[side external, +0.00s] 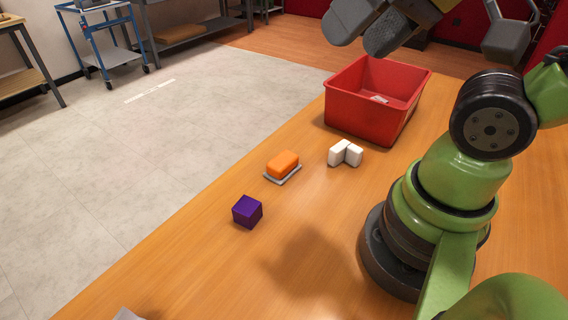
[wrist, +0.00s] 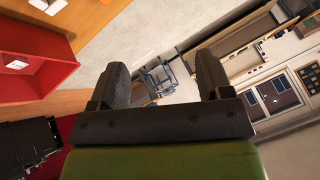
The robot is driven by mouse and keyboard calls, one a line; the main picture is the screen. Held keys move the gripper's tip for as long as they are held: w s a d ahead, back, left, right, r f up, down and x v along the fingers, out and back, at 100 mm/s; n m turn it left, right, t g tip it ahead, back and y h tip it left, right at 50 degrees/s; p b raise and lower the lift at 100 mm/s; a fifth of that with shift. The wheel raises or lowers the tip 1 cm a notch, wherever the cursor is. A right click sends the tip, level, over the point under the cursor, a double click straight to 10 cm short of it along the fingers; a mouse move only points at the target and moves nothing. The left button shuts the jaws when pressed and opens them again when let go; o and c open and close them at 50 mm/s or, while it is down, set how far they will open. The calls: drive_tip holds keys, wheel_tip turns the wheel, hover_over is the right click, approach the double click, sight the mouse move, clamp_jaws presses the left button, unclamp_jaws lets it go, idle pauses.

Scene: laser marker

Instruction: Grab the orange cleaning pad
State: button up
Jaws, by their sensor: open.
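The orange cleaning pad (side external: 283,163) lies on a thin grey plate (side external: 290,176) on the wooden table, in the side external view. My gripper (side external: 366,32) is high above the table, over the red bin, well apart from the pad. Its two dark fingers also show in the wrist view (wrist: 167,80), spread apart with nothing between them. The pad does not clearly show in the wrist view.
A purple cube (side external: 247,211) sits nearer the camera than the pad. A white L-shaped block (side external: 345,153) lies to the pad's right. A red bin (side external: 357,111) stands behind them, holding a small whitish item; it also shows in the wrist view (wrist: 52,88). Bare tabletop surrounds the pad.

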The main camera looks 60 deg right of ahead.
drive_tip(key=o, duration=0.5)
drive_tip(key=shift+w, duration=0.1)
drive_tip(key=n+g+h, duration=0.2)
drive_tip(key=n+g, duration=0.1)
drive_tip(key=g, duration=0.4)
hover_over(289, 162)
wheel_tip(289, 162, down, 18)
wheel_tip(289, 162, down, 7)
drive_tip(key=shift+f, duration=2.95)
